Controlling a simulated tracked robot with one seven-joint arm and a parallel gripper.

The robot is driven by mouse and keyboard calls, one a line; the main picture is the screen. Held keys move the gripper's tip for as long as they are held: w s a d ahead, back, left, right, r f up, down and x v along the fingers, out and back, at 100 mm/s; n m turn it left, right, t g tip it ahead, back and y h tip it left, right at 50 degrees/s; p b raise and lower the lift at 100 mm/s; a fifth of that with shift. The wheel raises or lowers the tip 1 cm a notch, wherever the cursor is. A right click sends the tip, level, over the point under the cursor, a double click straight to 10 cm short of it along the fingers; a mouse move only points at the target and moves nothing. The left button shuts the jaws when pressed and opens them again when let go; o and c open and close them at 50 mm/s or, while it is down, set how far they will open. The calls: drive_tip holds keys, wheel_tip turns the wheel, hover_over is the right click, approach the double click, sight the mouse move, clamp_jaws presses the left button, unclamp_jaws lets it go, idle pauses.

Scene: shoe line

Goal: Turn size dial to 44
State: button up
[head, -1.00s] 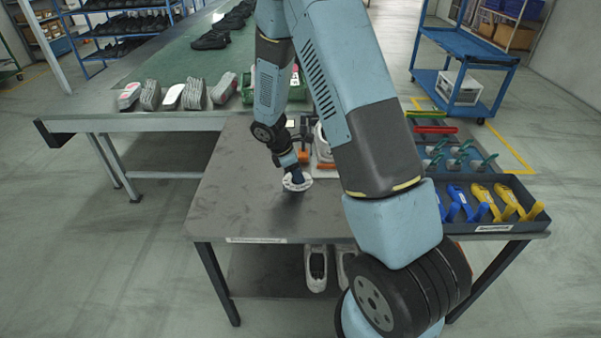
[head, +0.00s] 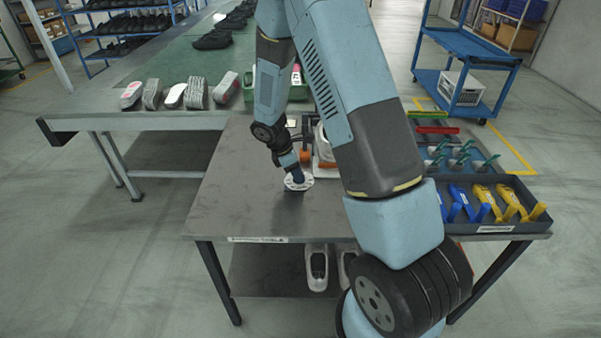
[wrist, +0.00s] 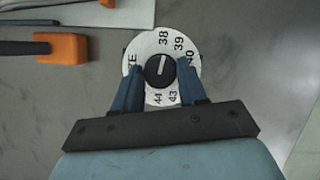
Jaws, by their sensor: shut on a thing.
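The size dial (wrist: 160,98) is a white disc with black numbers and a black knob (wrist: 160,71) at its centre. The knob's white line points up, slightly right, towards 38. My gripper (wrist: 161,84) is shut on the dial, one blue finger on each side of the knob. In the head view the dial (head: 306,184) lies on the dark work table (head: 235,210) under my gripper (head: 297,178).
An orange-ended tool (wrist: 62,47) lies left of the dial, near a pale board (wrist: 85,12). In the head view, a tray (head: 496,228) of blue and yellow tools stands at the table's right. The table's left side is clear.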

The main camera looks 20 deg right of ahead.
drive_tip(key=shift+s+d+f, duration=0.1)
drive_tip(key=shift+s+f, duration=0.05)
drive_tip(key=shift+s, duration=0.2)
drive_tip(key=o, duration=1)
drive_tip(key=shift+w, duration=0.1)
drive_tip(key=shift+w+a+r, duration=0.15)
drive_tip(key=shift+a+r, duration=0.1)
drive_tip(key=shift+r, duration=0.3)
drive_tip(key=v, duration=1.2)
drive_tip(key=shift+a+r, duration=0.2)
drive_tip(key=shift+r, duration=0.1)
drive_tip(key=shift+o, duration=0.3)
